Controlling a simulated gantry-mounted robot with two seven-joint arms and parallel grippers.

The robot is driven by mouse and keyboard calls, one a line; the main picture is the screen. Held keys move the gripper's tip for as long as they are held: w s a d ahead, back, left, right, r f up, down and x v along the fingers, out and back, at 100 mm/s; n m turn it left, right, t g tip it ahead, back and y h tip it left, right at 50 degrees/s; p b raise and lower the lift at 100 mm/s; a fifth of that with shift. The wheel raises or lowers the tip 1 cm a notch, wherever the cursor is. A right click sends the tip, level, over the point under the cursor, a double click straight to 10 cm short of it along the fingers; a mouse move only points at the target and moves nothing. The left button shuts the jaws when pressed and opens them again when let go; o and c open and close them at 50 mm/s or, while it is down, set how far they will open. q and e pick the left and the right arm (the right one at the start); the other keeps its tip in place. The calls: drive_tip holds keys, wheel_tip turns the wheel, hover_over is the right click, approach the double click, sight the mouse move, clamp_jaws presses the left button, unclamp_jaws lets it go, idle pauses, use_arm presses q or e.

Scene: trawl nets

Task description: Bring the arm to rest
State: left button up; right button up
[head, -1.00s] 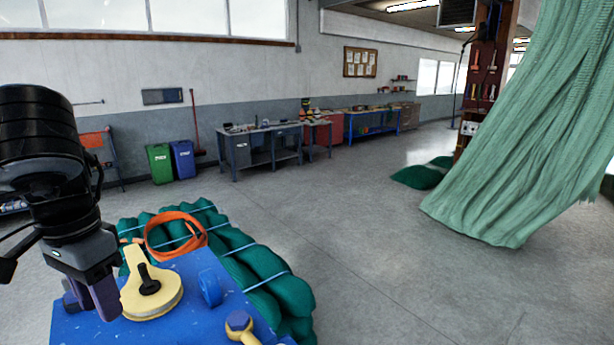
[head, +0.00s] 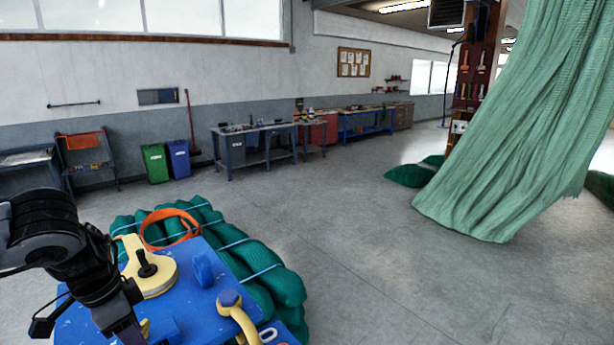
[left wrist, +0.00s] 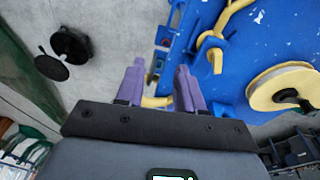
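My left gripper (head: 128,335) is at the lower left of the head view, over the near left part of the blue bench (head: 205,325). In the left wrist view its two purple fingers (left wrist: 158,82) stand apart with nothing held between them. A yellow reel with a black knob (head: 153,279) lies on the bench just beyond the gripper. It also shows at the right of the left wrist view (left wrist: 270,88). My right gripper is in neither view.
A green net (head: 500,170) hangs at right. Floor between is clear.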

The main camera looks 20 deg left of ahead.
use_arm(q)
drive_tip(key=w+d+f+m+t+h, duration=0.15)
drive_tip(key=d+f+t, duration=0.4)
drive_tip(key=f, duration=0.75)
drive_tip(key=w+d+f+m+t, duration=0.1)
drive_tip(key=d+f+m+t, duration=0.1)
drive_tip(key=d+f, duration=0.8)
drive_tip(key=s+d+f+n+g+y, duration=0.1)
drive_tip(key=s+d+f+n+g, duration=0.25)
drive_tip(key=s, duration=0.35)
drive_tip(key=s+d+f+n+g+y, duration=0.2)
drive_tip(key=s+d+f+n, duration=0.15)
drive_tip(key=s, duration=0.45)
wheel_tip(320, 180, down, 11)
drive_tip(key=b, duration=1.1)
wheel_tip(320, 180, up, 28)
drive_tip(key=p, duration=2.9)
drive_tip(key=shift+s+d+r+m, duration=0.2)
drive_tip(key=shift+d+m, duration=0.2)
drive_tip(key=shift+m, duration=0.05)
drive_tip(key=shift+h, duration=0.25)
